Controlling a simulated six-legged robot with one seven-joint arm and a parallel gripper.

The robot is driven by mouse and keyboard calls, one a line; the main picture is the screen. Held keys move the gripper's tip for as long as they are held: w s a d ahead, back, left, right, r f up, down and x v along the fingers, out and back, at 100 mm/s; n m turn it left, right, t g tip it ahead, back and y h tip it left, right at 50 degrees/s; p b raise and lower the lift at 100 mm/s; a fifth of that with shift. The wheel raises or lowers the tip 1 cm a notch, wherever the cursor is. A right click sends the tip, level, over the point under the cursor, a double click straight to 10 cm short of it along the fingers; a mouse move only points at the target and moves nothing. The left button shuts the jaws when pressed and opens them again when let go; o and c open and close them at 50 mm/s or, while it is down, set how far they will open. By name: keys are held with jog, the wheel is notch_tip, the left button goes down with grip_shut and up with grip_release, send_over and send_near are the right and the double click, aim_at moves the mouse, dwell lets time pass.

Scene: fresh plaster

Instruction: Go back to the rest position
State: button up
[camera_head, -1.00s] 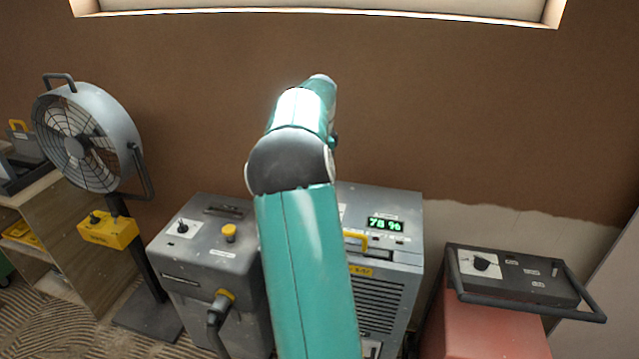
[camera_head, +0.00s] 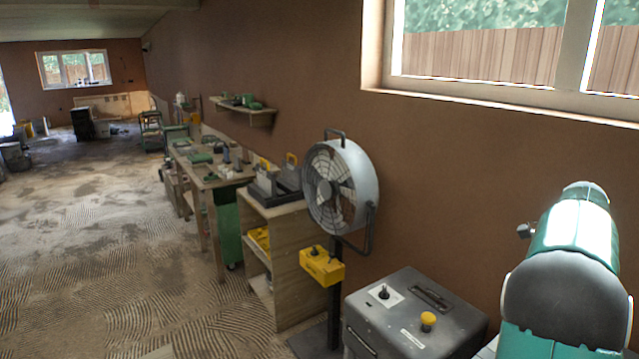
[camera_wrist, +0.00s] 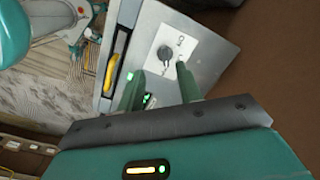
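In the wrist view my gripper (camera_wrist: 159,71) has its two green fingers apart, with nothing held between them. Beyond the fingers is a grey machine (camera_wrist: 208,42) with a black knob (camera_wrist: 164,53) on a white plate, a yellow handle (camera_wrist: 112,72) and green lit marks partly hidden by a finger. The fingers look clear of the knob, but the exact gap is hard to tell. In the head view my teal arm is at the right edge and my gripper does not show.
A grey unit (camera_head: 415,318) with a yellow button stands left of my arm. A drum fan (camera_head: 341,190) on a post with a yellow box (camera_head: 321,266) stands beside a wooden shelf (camera_head: 290,262). A workbench (camera_head: 212,178) lies beyond. The ridged floor at left is open.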

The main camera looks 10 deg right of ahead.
jog(key=s+a+r+n+t, duration=0.1)
jog(key=s+a+r+n, duration=0.15)
jog(key=a+n, duration=0.75)
jog(key=s+a+r+n+t, duration=0.15)
jog(key=a+r, duration=0.25)
jog(key=a, duration=1.4)
jog(key=s+a+f+n+t, duration=0.1)
jog(key=s+a+f+n, duration=0.2)
jog(key=s+a+n, duration=0.2)
jog(key=s+a+f+n+t, duration=0.1)
jog(key=s+a+f+n, duration=0.2)
jog(key=s+a+n, duration=0.3)
jog(key=a+n, duration=0.1)
jog(key=a, duration=0.4)
jog(key=shift+a, duration=0.2)
jog(key=shift+d+t, duration=0.15)
jog(key=shift+t, duration=0.1)
